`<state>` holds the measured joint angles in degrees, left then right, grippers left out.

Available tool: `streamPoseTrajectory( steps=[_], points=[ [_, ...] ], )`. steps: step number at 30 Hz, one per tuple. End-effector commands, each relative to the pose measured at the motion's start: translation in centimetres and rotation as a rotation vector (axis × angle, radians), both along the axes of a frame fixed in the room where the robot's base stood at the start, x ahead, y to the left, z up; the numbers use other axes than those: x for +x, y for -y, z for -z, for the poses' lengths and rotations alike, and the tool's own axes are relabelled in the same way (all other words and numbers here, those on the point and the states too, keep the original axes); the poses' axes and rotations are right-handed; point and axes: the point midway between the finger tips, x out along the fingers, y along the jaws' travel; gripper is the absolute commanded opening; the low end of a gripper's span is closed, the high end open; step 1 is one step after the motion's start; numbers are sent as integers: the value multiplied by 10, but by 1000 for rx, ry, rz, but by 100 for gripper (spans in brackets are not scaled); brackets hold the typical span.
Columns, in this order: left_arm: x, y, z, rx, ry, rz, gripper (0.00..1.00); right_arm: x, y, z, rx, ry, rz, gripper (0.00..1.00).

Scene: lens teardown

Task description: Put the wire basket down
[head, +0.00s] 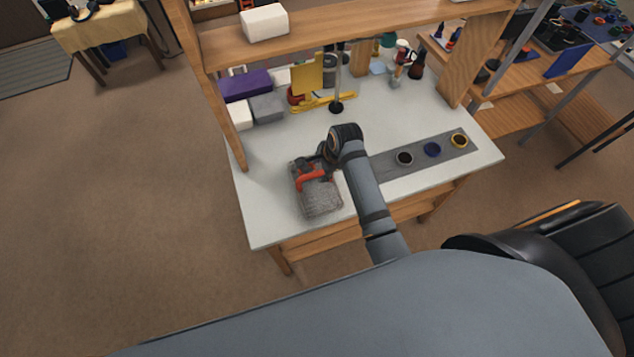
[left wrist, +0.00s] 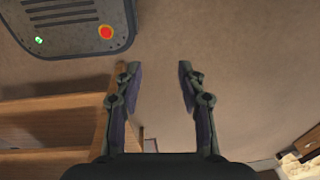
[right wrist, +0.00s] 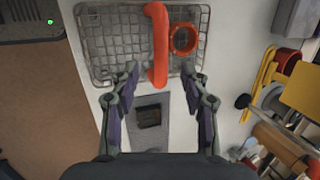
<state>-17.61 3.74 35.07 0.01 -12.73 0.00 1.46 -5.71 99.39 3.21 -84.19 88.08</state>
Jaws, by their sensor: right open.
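The grey wire basket (head: 318,202) rests on the white bench top near its front left corner. It also fills the top of the right wrist view (right wrist: 105,60). A red-orange curved handle (right wrist: 157,45) crosses over it, and an orange ring (right wrist: 184,39) shows beside the handle. My right gripper (head: 312,168) is over the basket. In the right wrist view its fingers (right wrist: 158,72) are apart, on either side of the handle's lower end, with gaps visible. My left gripper (left wrist: 158,75) is open and empty above the floor; it is out of the head view.
A dark grey strip (head: 420,154) with three round rings lies to the right. At the back are a purple box (head: 245,85), grey and white blocks, a yellow stand (head: 308,75) and bottles. A wooden shelf (head: 350,28) spans above. Bare bench lies behind the basket.

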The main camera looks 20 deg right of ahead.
Motion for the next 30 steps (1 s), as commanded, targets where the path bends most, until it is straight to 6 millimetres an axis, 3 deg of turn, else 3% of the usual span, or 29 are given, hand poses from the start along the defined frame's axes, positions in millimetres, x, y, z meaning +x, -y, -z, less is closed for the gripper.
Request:
streamPoseTrajectory(
  steps=[4,11,18,27,30],
  points=[
    [4,-4,-3,5,7,2,40,6,-3,15,1,1,-1,46],
    [17,-17,-11,21,26,8,40,9,-4,25,0,1,-2,46],
    [15,-15,-18,18,24,7,40,19,-8,61,0,1,-2,46],
    [12,-9,-17,11,19,4,40,21,-9,67,1,3,-2,46],
    [11,-9,-17,11,18,4,40,21,-9,67,1,3,-2,32]
  ],
)
